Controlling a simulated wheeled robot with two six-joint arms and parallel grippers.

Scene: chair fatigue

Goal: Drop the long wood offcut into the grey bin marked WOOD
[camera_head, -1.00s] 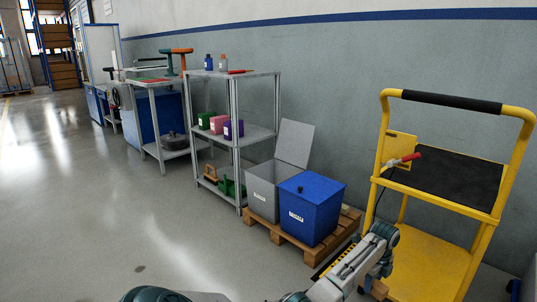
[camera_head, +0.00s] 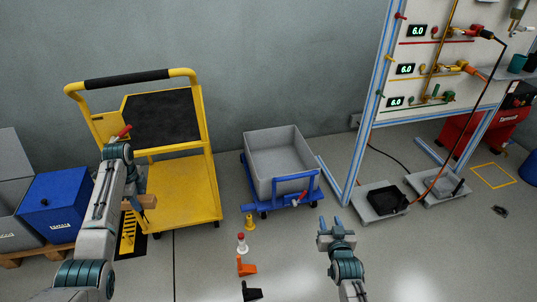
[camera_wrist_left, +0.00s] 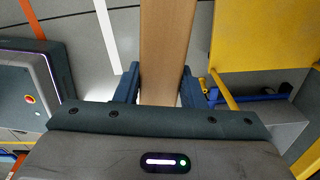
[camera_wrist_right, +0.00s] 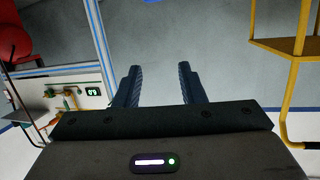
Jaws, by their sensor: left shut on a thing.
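The wood offcut (camera_wrist_left: 167,50) is a brown plank in the left wrist view. My left gripper (camera_wrist_left: 159,88) is shut on it. In the head view, a short end of the offcut (camera_head: 147,201) shows beside my left gripper (camera_head: 134,192), in front of the yellow cart. A grey bin (camera_head: 14,230) stands at the left edge of the head view, partly cut off, with its lid (camera_head: 13,160) raised. Its label is too small to read. My right gripper (camera_head: 331,224) is open and empty above the floor; it also shows in the right wrist view (camera_wrist_right: 160,78).
A closed blue bin (camera_head: 58,203) stands beside the grey bin on a wooden pallet (camera_head: 40,256). The yellow cart (camera_head: 185,192) is right of it. A grey tub on a blue dolly (camera_head: 285,187) and a test panel (camera_head: 430,75) stand further right. Small coloured pieces lie on the floor.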

